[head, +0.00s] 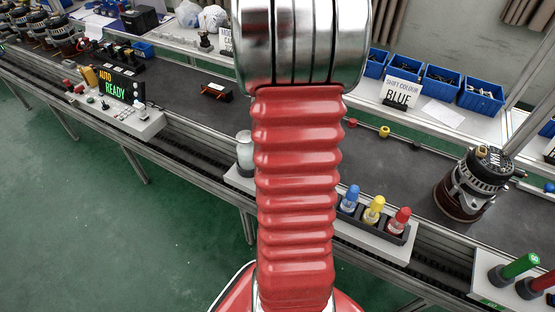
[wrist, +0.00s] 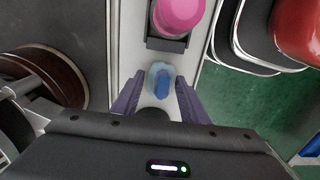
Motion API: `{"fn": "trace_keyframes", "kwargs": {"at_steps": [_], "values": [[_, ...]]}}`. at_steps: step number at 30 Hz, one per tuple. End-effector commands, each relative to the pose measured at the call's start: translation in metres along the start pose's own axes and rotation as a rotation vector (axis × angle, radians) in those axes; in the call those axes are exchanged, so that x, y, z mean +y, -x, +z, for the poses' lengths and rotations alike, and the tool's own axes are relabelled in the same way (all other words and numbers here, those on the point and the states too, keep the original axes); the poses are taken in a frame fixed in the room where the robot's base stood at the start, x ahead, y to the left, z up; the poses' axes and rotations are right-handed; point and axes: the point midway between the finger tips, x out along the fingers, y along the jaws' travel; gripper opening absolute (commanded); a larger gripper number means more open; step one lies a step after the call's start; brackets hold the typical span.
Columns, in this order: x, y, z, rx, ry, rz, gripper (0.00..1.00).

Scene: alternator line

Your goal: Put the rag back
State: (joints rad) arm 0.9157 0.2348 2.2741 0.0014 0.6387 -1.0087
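No object is clearly recognisable as the rag. In the wrist view, a small blue thing with a pale blue, rounded surround (wrist: 161,82) is on a white strip. I cannot tell whether it is cloth. My gripper (wrist: 159,79) has its two purple fingers apart, one on either side of this blue thing, with visible gaps. A large pink rounded object (wrist: 178,14) in a dark holder is just beyond the fingertips. My gripper is out of sight in the head view, where my red arm covers the middle.
An alternator (head: 473,185) stands on the dark line. Bottles with blue, yellow and red tops sit in a black tray (head: 372,228). Green (head: 520,266) and red-handled items stand at lower right. A control box (head: 118,100) reads AUTO READY. Blue bins (head: 440,80) line the back shelf.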

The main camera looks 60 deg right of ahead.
Motion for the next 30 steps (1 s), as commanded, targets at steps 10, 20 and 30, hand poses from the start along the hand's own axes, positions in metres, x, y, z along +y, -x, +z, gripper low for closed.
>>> {"fn": "trace_keyframes", "kwargs": {"at_steps": [10, 20, 30], "values": [[0.002, 0.041, -0.001, 0.005, 0.0, 0.008, 0.4], [0.003, 0.098, -0.002, 0.006, 0.0, 0.01, 0.4], [0.002, 0.135, -0.001, 0.005, 0.0, 0.008, 0.4]]}}
